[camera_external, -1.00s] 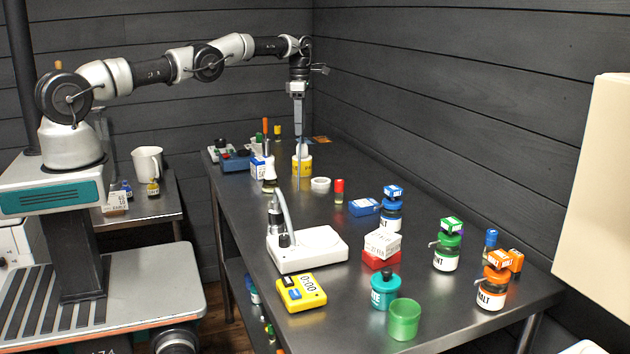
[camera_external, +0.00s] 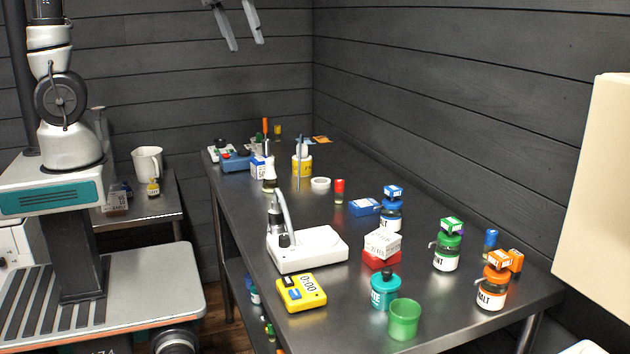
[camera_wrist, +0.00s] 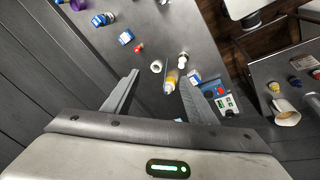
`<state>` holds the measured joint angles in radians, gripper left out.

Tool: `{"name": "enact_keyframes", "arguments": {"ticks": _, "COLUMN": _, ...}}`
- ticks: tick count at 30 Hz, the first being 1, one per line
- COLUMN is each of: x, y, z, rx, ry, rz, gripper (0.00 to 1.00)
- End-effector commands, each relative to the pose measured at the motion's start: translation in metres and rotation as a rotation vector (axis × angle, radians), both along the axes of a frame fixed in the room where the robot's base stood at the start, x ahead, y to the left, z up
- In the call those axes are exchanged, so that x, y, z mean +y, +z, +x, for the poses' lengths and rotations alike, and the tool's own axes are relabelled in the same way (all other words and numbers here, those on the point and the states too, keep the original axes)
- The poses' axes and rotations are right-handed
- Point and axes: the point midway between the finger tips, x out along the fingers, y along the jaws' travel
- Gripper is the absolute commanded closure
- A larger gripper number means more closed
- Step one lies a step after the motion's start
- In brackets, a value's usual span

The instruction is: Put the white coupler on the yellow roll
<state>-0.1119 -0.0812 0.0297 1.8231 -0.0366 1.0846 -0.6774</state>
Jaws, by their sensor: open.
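A white coupler (camera_external: 320,183), a short ring, lies on the steel table. It also shows in the wrist view (camera_wrist: 156,66). A yellow roll (camera_external: 302,167) with a white upper part stands just behind and left of it. In the wrist view the yellow roll (camera_wrist: 170,87) is beside the coupler, apart from it. My gripper (camera_external: 246,42) is open and empty, high above the far end of the table. Its spread fingers also show in the wrist view (camera_wrist: 159,77).
A white-capped bottle (camera_external: 269,180) and a blue-and-white box (camera_external: 258,167) stand close left of the roll. A small red-capped vial (camera_external: 339,190) is right of the coupler. A white stand (camera_external: 307,248) occupies the table's middle. Dark walls border the back and right.

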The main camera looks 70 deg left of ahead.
Motion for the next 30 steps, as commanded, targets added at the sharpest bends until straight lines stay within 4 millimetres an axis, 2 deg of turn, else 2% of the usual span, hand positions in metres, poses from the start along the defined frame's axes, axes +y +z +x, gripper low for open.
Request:
{"name": "enact_keyframes", "arguments": {"ticks": 1, "x": -0.009, "y": 0.014, "z": -0.034, "rx": -0.056, "ry": -0.096, "rz": 0.038, "gripper": 0.48}}
{"name": "enact_keyframes", "arguments": {"ticks": 6, "x": -0.038, "y": -0.013, "z": -0.117, "rx": -0.116, "ry": -0.453, "rz": 0.175, "gripper": 0.48}}
{"name": "enact_keyframes", "arguments": {"ticks": 9, "x": -0.047, "y": -0.034, "z": -0.151, "rx": -0.141, "ry": -0.606, "rz": 0.242, "gripper": 0.48}}
{"name": "enact_keyframes", "arguments": {"ticks": 12, "x": -0.052, "y": -0.05, "z": -0.171, "rx": -0.155, "ry": -0.706, "rz": 0.289, "gripper": 0.48}}
{"name": "enact_keyframes", "arguments": {"ticks": 17, "x": -0.054, "y": -0.06, "z": -0.182, "rx": -0.163, "ry": -0.769, "rz": 0.321, "gripper": 0.48}}
{"name": "enact_keyframes", "arguments": {"ticks": 30, "x": -0.054, "y": -0.06, "z": -0.182, "rx": -0.161, "ry": -0.768, "rz": 0.321, "gripper": 0.48}}
